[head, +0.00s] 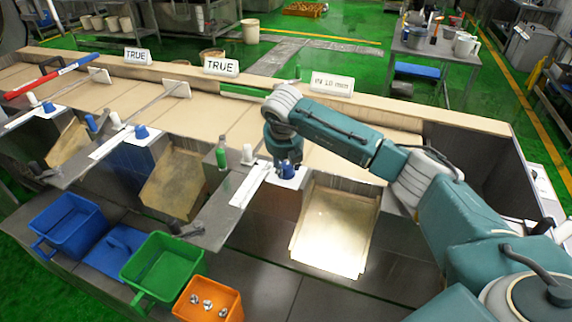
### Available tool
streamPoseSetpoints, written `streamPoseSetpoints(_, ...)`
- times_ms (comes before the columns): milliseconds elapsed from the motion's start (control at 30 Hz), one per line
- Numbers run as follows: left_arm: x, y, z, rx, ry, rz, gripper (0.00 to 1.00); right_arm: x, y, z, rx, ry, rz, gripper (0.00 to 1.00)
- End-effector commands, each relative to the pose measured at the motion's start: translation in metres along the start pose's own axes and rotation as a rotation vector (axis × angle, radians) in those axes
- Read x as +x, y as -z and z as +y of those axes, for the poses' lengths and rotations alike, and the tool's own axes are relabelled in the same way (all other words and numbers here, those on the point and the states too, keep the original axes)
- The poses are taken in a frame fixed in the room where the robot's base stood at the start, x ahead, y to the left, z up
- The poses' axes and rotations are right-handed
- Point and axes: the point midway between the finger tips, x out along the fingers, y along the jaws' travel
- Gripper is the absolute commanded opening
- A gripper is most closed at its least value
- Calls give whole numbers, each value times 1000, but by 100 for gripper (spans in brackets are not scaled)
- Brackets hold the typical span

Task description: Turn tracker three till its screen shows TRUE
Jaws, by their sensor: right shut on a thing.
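Tracker three's screen (332,84) is a small white sign on the back ledge, right of two others. Its dark text is small and hard to read, and does not look like TRUE. Below it is a blue knob (287,171) on a white plate at the front of the bench. My right gripper (285,158) comes down onto this knob from above and is shut on it. The gripper and arm hide part of the knob and the bench behind. My left gripper is not in view.
Two other screens, the left one (137,55) and the middle one (221,66), read TRUE. Blue, green and orange bins (208,290) stand at the lower left.

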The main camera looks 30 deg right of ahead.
Motion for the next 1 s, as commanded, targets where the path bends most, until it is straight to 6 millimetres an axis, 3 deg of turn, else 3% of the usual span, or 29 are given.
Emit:
streamPoseSetpoints(267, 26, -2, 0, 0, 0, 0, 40, 2, -6, -5, -131, -55, -18, 9)
streamPoseSetpoints(600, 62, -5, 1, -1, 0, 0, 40, 0, -10, -7, -415, -173, -24, 9)
streamPoseSetpoints(1000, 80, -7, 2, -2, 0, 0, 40, -3, -12, -8, -733, -303, -24, 9)
